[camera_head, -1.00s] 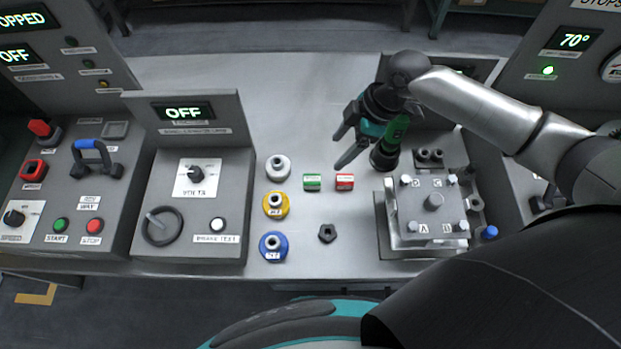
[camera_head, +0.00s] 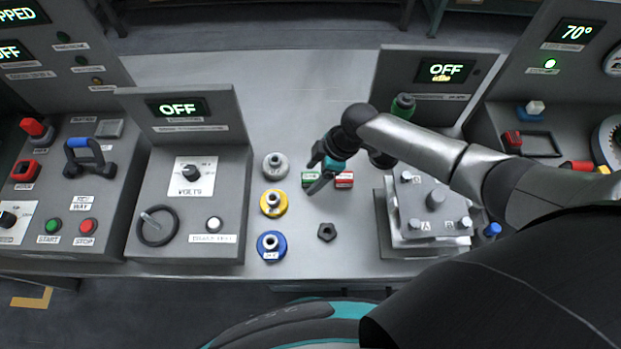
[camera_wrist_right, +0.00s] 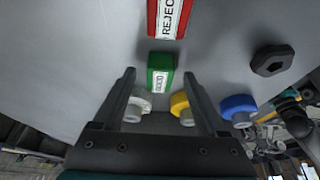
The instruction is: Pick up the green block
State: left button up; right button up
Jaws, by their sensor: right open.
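The green block (camera_head: 309,178) has a white label and lies on the grey bench, just left of a red block (camera_head: 344,179). My right gripper (camera_head: 317,180) is over the green block in the head view and hides part of it. In the right wrist view the green block (camera_wrist_right: 160,68) shows just beyond the fingertips, roughly between their lines, and the open jaws (camera_wrist_right: 160,82) hold nothing. The red block (camera_wrist_right: 169,18) lies farther up in that view. My left gripper is not in view.
Grey, yellow (camera_head: 273,202) and blue (camera_head: 271,246) knobbed pieces stand in a column left of the blocks. A dark nut (camera_head: 326,232) lies in front. A metal fixture (camera_head: 434,215) stands to the right. The bench behind the blocks is clear.

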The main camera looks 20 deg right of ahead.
jog(key=shift+f, duration=0.15)
grip_shut()
dwell(0.5)
